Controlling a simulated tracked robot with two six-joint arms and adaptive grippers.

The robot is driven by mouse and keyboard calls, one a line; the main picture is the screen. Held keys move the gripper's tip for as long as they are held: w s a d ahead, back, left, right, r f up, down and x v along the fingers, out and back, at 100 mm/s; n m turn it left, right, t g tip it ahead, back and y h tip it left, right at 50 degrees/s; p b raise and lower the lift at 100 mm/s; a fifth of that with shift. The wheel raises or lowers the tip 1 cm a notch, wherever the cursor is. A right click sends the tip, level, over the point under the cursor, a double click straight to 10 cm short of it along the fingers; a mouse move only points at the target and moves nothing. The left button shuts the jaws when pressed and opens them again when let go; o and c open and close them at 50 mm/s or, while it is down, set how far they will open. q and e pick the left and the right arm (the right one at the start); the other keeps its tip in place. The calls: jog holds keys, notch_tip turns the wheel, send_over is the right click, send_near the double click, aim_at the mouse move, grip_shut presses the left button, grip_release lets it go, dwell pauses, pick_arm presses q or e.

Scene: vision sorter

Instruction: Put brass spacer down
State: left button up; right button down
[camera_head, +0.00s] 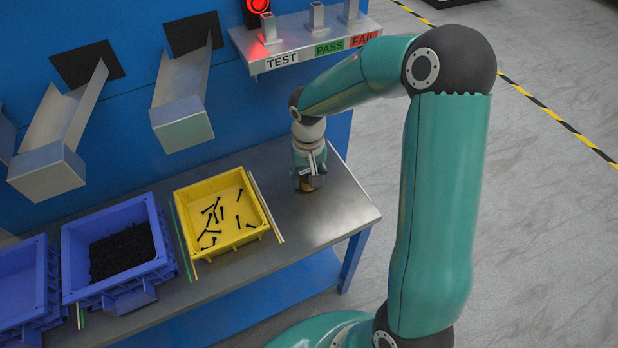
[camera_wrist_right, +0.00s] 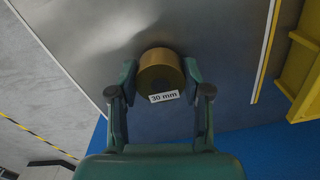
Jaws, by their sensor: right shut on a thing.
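The brass spacer (camera_wrist_right: 161,71) is a short gold cylinder with a "30 mm" label, seen in the right wrist view between the fingers of my right gripper (camera_wrist_right: 160,88). The fingers are shut on its sides. In the head view my right gripper (camera_head: 309,183) points down at the right part of the metal bench top (camera_head: 335,212), and a little of the spacer (camera_head: 307,188) shows under it. The spacer is at or just above the bench surface; I cannot tell if it touches. My left gripper is not in view.
A yellow bin (camera_head: 262,228) with several black bolts stands left of my right gripper, with a light rail (camera_head: 265,205) between them. A blue bin (camera_head: 75,255) of dark parts is further left. A TEST/PASS/FAIL shelf (camera_head: 300,48) is behind. Bench around the gripper is clear.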

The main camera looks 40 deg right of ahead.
jog(key=shift+f, duration=0.45)
jog(key=c, duration=0.5)
grip_release()
jog(key=shift+r, duration=0.15)
